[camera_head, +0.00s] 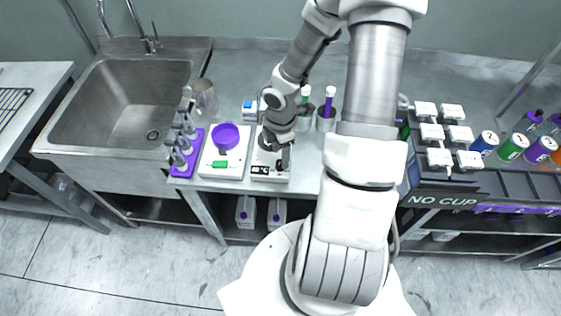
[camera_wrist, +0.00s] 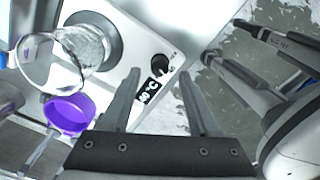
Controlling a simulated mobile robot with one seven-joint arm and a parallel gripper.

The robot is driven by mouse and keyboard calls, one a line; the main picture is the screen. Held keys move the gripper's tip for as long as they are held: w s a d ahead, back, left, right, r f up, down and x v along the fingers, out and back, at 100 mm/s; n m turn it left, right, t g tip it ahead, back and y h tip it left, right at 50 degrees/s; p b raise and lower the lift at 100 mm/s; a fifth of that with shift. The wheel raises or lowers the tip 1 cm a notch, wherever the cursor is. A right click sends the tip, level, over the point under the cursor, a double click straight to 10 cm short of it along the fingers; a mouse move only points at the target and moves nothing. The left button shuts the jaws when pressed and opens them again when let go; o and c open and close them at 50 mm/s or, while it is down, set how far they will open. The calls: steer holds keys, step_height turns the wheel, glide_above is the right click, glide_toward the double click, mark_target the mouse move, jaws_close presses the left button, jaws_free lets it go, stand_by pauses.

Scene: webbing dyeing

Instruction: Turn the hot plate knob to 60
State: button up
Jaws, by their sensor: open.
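The hot plate (camera_head: 271,178) is a white box on the steel bench, beside a scale-like white device with a purple dish. In the wrist view its white top (camera_wrist: 136,30) bears a round grey heating disc (camera_wrist: 103,46). The black knob (camera_wrist: 161,66) sits near its edge, beside a small dark display (camera_wrist: 155,90) whose digits I cannot read surely. My gripper (camera_wrist: 158,75) is open, its two fingers apart with the knob seen between and just beyond the tips. Contact cannot be told. In the head view my arm hides part of the hot plate.
A clear glass vessel (camera_wrist: 62,58) appears over the disc's left side in the wrist view. The purple dish (camera_head: 226,135) is left of the hot plate, then a purple rack of bottles (camera_head: 186,166) and the sink (camera_head: 120,100). Purple and green-capped items stand behind.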

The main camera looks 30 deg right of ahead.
mark_target(280, 162)
steer(key=shift+f+b, duration=0.3)
steer(key=shift+f, duration=1.3)
jaws_close()
